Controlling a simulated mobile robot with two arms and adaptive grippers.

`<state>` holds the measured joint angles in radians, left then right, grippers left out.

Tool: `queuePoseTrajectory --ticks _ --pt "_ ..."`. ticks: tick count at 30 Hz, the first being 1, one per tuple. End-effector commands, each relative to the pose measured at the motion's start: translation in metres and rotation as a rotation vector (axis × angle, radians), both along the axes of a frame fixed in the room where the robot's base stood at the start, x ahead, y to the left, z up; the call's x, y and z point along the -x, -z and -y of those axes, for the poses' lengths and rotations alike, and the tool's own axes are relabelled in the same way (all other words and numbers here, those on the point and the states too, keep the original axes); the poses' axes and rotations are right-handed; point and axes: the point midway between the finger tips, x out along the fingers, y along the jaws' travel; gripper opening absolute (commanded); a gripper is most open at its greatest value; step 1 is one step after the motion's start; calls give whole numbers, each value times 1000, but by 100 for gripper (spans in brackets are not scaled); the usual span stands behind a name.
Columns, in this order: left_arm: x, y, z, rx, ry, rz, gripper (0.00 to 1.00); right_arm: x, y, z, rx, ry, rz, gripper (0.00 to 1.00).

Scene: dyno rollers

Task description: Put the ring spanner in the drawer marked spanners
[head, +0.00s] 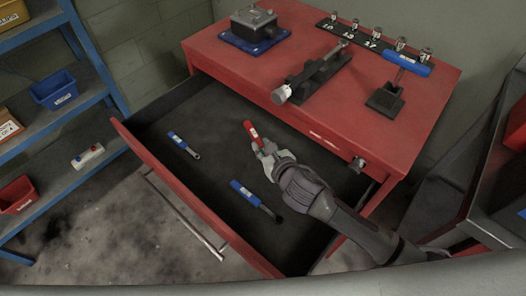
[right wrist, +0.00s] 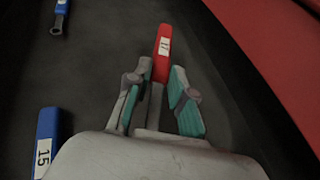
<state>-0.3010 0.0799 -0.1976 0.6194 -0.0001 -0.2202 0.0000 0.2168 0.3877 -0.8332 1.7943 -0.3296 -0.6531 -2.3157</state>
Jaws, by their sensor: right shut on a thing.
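My right gripper (head: 270,152) is low over the open drawer of the red bench, shut on a red-handled spanner (head: 251,130). In the right wrist view the fingers (right wrist: 157,95) stand on both sides of its grey shaft, and the red handle (right wrist: 163,45) with a white number label points ahead. Its far end is hidden by the gripper. I cannot tell whether it touches the drawer floor. The drawer (head: 190,198) has a dark floor and is pulled well out; no marking on it is readable. My left gripper is not in view.
Two blue-handled tools lie in the drawer, one at the left (head: 182,143) and one nearer (head: 252,197). On the red bench top (head: 400,150) stand a vice-like fixture (head: 318,75), a socket rail (head: 375,38) and a blue-handled tool on a block (head: 408,63). A blue shelf rack is left.

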Motion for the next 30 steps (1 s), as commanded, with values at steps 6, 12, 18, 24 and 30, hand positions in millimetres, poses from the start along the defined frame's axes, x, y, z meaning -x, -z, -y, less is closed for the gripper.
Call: queuePoseTrajectory --ticks 6,12,18,24,30 --pt "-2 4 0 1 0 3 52 0 19 0 0 0 1 0" --pt "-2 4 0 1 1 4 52 0 20 0 0 0 1 0" --pt "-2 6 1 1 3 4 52 0 26 0 3 0 2 0" --pt "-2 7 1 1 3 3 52 0 31 0 0 0 1 0" --pt "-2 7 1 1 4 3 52 0 31 0 1 0 0 44"
